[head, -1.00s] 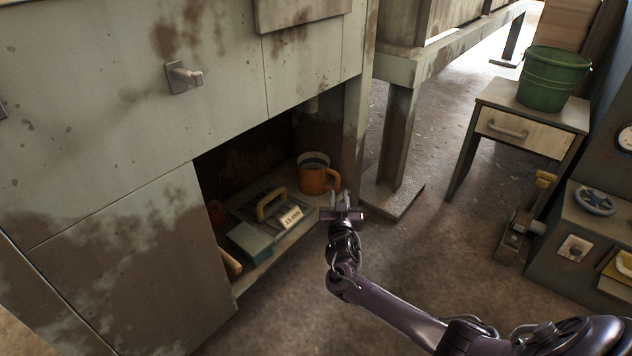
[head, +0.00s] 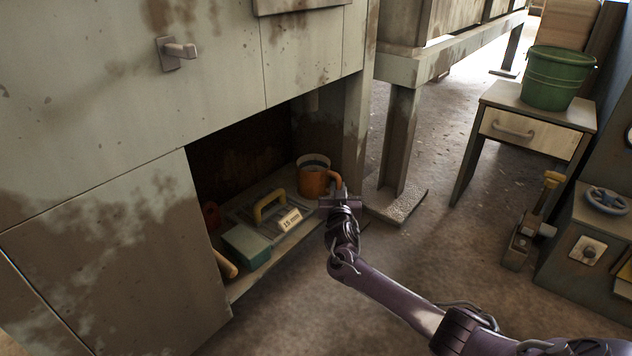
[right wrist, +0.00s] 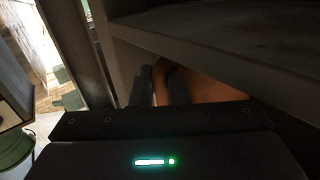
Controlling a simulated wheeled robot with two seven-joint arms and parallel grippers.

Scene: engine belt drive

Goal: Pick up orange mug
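The orange mug (head: 312,182) stands upright at the right end of the low shelf inside the open cabinet, its handle (head: 335,180) facing right, toward my arm. My right gripper (head: 341,190) is at the handle, its fingertips overlapping it in the head view. In the right wrist view the mug's side (right wrist: 208,90) is dim, and its curved handle (right wrist: 172,68) reaches between the dark fingers of my right gripper (right wrist: 160,88). Whether the fingers press on the handle is too dark to tell. My left gripper is out of view.
A tray with a yellow handle (head: 268,205), a label block (head: 289,220) and a green box (head: 246,246) share the shelf. A green bucket (head: 556,78) stands on a side table.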

